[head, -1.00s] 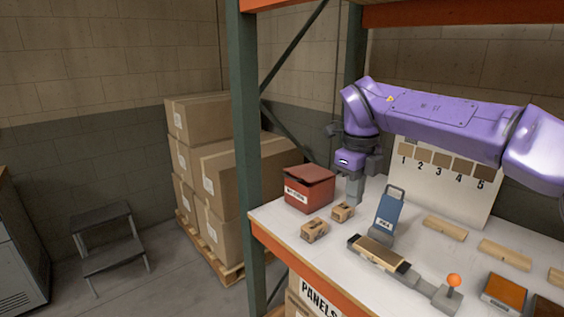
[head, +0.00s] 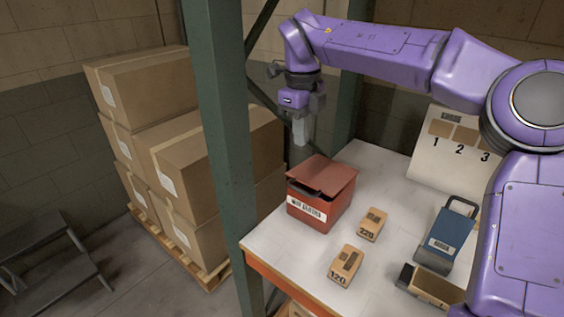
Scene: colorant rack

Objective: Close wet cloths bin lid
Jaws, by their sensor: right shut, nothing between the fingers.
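The wet cloths bin (head: 313,209) is a red box with a white label on its front, standing at the left end of the white shelf top. Its red lid (head: 324,174) lies over the top, slightly tilted, with a dark gap showing under its front edge. My right gripper (head: 301,138) is shut and empty, pointing down above and behind the lid, apart from it as far as I can see. My left gripper is not in view.
Two small blocks marked 220 (head: 371,225) and 120 (head: 344,265) sit right of the bin. A blue tool (head: 450,235) stands farther right. A green rack post (head: 222,130) rises left of the bin. Stacked cartons (head: 185,150) stand beyond it.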

